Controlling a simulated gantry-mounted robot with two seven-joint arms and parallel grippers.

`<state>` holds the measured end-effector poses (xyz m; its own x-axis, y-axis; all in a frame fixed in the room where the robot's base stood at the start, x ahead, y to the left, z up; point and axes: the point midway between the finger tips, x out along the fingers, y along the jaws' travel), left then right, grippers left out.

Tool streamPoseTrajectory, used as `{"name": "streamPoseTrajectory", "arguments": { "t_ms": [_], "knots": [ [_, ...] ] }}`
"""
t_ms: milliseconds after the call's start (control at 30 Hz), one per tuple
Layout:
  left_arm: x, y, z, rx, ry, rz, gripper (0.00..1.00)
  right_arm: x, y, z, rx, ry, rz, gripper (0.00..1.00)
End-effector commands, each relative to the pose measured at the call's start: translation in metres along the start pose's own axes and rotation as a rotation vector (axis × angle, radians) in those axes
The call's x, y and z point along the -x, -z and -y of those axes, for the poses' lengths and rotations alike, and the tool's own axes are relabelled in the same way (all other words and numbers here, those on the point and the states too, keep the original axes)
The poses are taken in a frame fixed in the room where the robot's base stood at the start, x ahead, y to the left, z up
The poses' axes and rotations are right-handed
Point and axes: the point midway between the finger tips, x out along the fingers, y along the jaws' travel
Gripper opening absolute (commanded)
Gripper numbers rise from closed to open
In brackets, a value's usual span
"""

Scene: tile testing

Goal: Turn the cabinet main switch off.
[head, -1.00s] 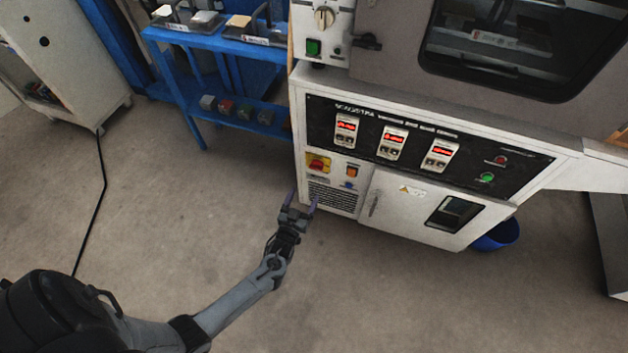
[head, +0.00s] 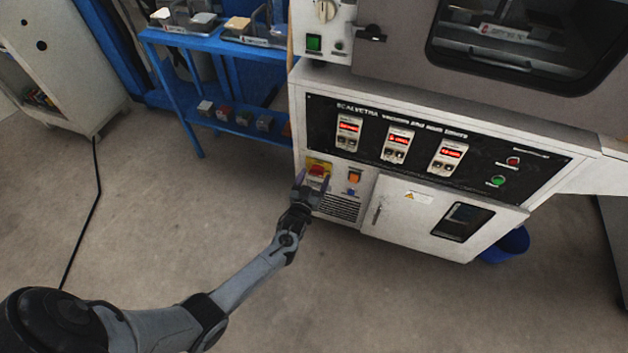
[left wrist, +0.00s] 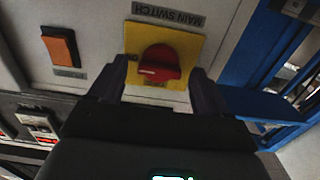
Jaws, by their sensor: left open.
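The main switch is a red knob on a yellow plate on the cabinet front. In the head view the red knob (head: 317,170) sits just beyond my left gripper (head: 312,180), at the cabinet's left side under the black panel. In the left wrist view the red knob (left wrist: 159,64) lies on its yellow plate (left wrist: 193,50), with the label "MAIN SWITCH" beside it. My left gripper (left wrist: 160,88) is open, with one finger on each side of the knob's near part. I cannot tell whether the fingers touch it. My right gripper is not in view.
An orange rocker switch (left wrist: 61,46) is close beside the main switch. A vent grille (head: 340,206) and a cabinet door (head: 398,212) are below and to the right. A blue shelf (head: 215,43) stands left of the cabinet. The floor in front is clear.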

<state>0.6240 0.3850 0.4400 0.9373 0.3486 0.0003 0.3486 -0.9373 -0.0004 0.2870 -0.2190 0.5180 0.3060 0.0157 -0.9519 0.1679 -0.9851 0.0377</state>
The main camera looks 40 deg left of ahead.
Motion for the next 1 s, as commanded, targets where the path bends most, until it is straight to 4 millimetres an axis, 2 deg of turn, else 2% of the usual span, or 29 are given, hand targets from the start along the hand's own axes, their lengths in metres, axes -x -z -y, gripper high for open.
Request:
{"name": "streamPoseTrajectory", "arguments": {
  "t_ms": [233, 267, 600, 1000],
  "knots": [
    [-0.0006, 0.0003, 0.0, 0.0, 0.0, 0.0, 0.78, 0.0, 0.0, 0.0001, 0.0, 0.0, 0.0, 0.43],
    [-0.0006, 0.0003, 0.0, 0.0, 0.0, 0.0, 0.75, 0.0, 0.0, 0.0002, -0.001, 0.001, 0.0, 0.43],
    [-0.0005, 0.0003, 0.0, 0.0, 0.0, 0.0, 0.23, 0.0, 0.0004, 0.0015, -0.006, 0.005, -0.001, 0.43],
    [-0.0003, 0.0006, -0.0004, 0.073, 0.0, 0.002, 0.22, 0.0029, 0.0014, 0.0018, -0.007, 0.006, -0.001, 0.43]
  ]
}}
